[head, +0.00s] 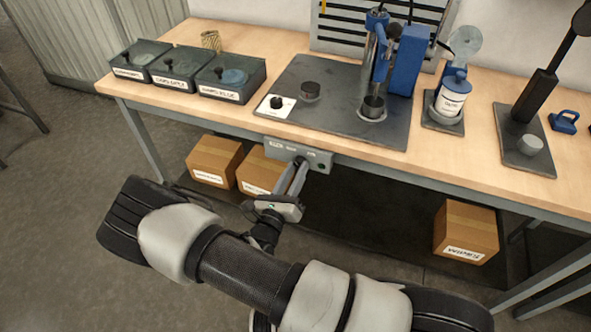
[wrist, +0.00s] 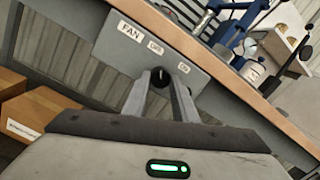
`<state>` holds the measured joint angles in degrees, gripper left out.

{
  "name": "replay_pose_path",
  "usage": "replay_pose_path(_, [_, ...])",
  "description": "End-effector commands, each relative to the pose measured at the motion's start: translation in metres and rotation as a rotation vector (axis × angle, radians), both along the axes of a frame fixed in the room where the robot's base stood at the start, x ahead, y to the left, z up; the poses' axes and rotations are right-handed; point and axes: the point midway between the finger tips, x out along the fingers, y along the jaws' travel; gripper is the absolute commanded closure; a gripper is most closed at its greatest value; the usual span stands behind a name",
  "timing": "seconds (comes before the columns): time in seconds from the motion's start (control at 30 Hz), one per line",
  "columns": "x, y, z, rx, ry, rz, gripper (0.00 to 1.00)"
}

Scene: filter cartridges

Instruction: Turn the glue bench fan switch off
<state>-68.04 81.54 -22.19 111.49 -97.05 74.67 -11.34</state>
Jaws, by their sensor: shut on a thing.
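The fan switch panel (head: 322,160) is a grey plate on the front edge of the glue bench. In the wrist view the panel (wrist: 190,50) carries the labels FAN, OFF and ON. Its small black knob (wrist: 161,78) sits below the OFF and ON labels. A light mark shows on the knob, but I cannot tell surely which label it points to. My gripper (head: 300,162) reaches up to the panel from below. In the wrist view its two fingers (wrist: 161,84) are shut on the knob, one on each side.
The wooden benchtop (head: 230,125) is just above the panel. It holds labelled trays (head: 230,78), a press (head: 378,60) on a dark mat and a white-and-blue bottle (head: 452,95). Cardboard boxes (head: 214,160) stand under the bench, with another box (head: 466,232) at right.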

Motion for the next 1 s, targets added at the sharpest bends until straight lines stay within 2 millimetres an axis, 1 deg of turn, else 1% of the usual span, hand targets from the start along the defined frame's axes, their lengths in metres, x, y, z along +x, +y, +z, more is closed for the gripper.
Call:
replay_pose_path(0.53, [-0.0006,-0.0002,-0.0005,-0.026,0.01,0.0,0.97])
replay_pose_path(0.57, [-0.0006,-0.0002,-0.0005,-0.026,0.01,0.0,0.73])
replay_pose_path(0.6, [-0.0006,-0.0002,-0.0005,-0.026,0.01,0.0,0.66])
replay_pose_path(0.67, [-0.0005,-0.0002,-0.0004,-0.025,0.01,0.0,0.56])
replay_pose_path(1.0, [-0.0022,0.0009,-0.0004,-0.024,0.01,0.001,0.56])
